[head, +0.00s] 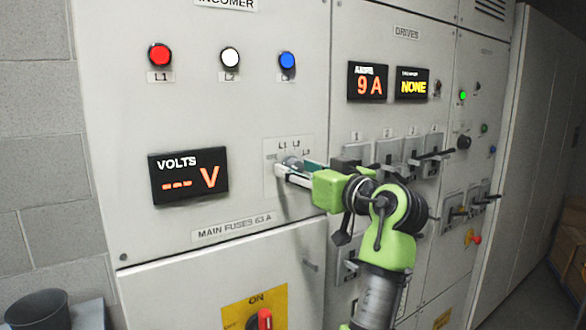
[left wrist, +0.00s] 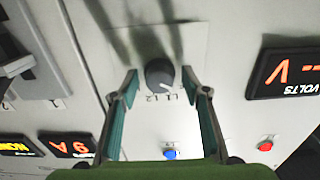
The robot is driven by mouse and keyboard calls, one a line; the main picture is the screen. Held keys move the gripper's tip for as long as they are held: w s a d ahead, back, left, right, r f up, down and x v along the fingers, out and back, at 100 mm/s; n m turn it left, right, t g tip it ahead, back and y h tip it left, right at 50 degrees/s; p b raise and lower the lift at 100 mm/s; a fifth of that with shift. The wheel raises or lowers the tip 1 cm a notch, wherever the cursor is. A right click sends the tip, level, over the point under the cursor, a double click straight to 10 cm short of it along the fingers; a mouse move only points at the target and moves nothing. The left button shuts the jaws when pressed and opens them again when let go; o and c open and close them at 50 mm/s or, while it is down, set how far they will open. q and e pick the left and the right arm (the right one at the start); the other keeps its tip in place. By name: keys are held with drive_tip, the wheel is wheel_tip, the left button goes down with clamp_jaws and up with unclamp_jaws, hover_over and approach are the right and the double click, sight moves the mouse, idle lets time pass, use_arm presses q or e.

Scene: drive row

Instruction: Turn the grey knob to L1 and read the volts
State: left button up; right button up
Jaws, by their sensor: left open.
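The grey knob (head: 292,162) sits on a pale plate marked L1, L2, L3 on the incomer panel. In the left wrist view the knob (left wrist: 160,73) lies between and just beyond the fingertips. My left gripper (head: 283,169) is open around the knob's front, with a gap on both sides; it also shows in the left wrist view (left wrist: 164,84). The volts display (head: 188,177) reads "--- V" in orange. The knob's pointer position is too small to tell. My right gripper is not in view.
Red (head: 159,55), white (head: 230,58) and blue (head: 287,61) lamps sit above. The drives panel at right has an amps display (head: 368,82) reading 9 A and several protruding switch handles (head: 433,156) near my arm. A red-handled switch (head: 264,319) is below.

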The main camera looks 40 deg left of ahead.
use_arm(q)
drive_tip(key=shift+d, duration=0.15)
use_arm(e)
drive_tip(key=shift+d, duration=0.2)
use_arm(q)
drive_tip(key=c, duration=1.1)
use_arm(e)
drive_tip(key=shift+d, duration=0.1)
use_arm(q)
drive_tip(key=shift+r+m, duration=0.1)
drive_tip(key=shift+m, duration=0.2)
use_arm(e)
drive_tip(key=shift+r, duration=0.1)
use_arm(q)
drive_tip(key=m+p, duration=0.2)
drive_tip(key=m, duration=0.2)
drive_tip(key=shift+r+m, duration=0.1)
drive_tip(key=shift+m, duration=0.3)
drive_tip(key=shift+m+p, duration=0.75)
drive_tip(key=shift+m, duration=0.45)
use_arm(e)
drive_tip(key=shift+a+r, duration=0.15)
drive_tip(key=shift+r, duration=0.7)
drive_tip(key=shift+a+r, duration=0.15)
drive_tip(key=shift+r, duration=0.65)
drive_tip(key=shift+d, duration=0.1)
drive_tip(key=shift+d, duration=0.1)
